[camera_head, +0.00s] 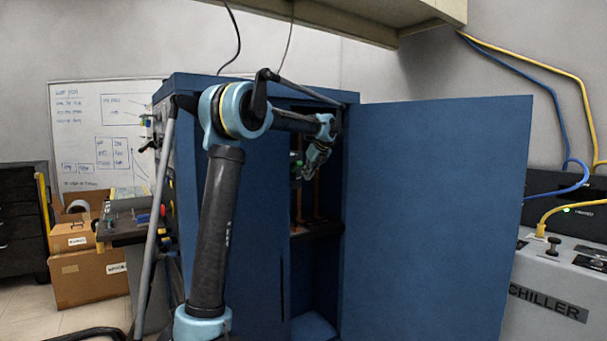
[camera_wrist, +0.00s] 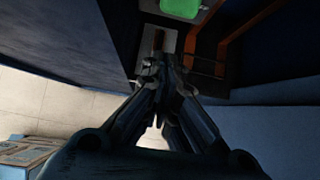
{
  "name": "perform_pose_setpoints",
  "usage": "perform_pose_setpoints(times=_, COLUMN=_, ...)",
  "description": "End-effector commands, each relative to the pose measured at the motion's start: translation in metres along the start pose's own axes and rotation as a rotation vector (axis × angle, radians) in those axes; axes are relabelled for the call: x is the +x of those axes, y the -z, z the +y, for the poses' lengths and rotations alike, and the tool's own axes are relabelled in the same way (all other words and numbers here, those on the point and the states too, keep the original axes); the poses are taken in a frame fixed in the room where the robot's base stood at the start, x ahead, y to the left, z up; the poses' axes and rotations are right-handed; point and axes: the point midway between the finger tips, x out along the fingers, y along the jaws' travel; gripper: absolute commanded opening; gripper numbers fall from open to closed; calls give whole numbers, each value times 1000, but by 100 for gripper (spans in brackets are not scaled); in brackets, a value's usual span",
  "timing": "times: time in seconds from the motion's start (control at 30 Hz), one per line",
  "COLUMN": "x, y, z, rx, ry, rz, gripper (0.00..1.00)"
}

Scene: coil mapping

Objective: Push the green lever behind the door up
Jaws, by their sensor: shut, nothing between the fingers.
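The blue cabinet's right door (camera_head: 435,210) stands wide open. My gripper (camera_head: 312,165) is inside the cabinet opening, in its upper part. A small green part (camera_head: 296,160) shows just left of my gripper in the head view, partly hidden. In the wrist view a bright green piece (camera_wrist: 181,8), likely the lever, is cut off by the top edge, above a grey plate (camera_wrist: 157,38). My gripper (camera_wrist: 163,68) is shut and empty, with its fingertips below the green piece in the picture.
The left front panel (camera_head: 255,220) of the cabinet borders the narrow opening. Copper-coloured bars (camera_wrist: 213,40) run inside, close to my fingers on the right. A dark shelf (camera_head: 318,230) crosses the cabinet below. A chiller (camera_head: 550,295) stands at the right.

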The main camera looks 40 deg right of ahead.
Motion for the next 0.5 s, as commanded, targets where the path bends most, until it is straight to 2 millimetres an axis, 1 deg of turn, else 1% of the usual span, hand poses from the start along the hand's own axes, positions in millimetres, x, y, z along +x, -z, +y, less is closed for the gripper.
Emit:
perform_pose_setpoints(times=0.03, x=-8, y=0, z=0, rx=1, ry=0, rz=1, gripper=0)
perform_pose_setpoints(times=0.17, x=-27, y=-2, z=1, rx=-1, ry=-1, rz=1, gripper=0)
perform_pose_setpoints(times=0.4, x=-69, y=-7, z=2, rx=-1, ry=-1, rz=2, gripper=0)
perform_pose_setpoints(times=0.5, x=-80, y=-8, z=2, rx=-2, ry=-2, rz=2, gripper=0)
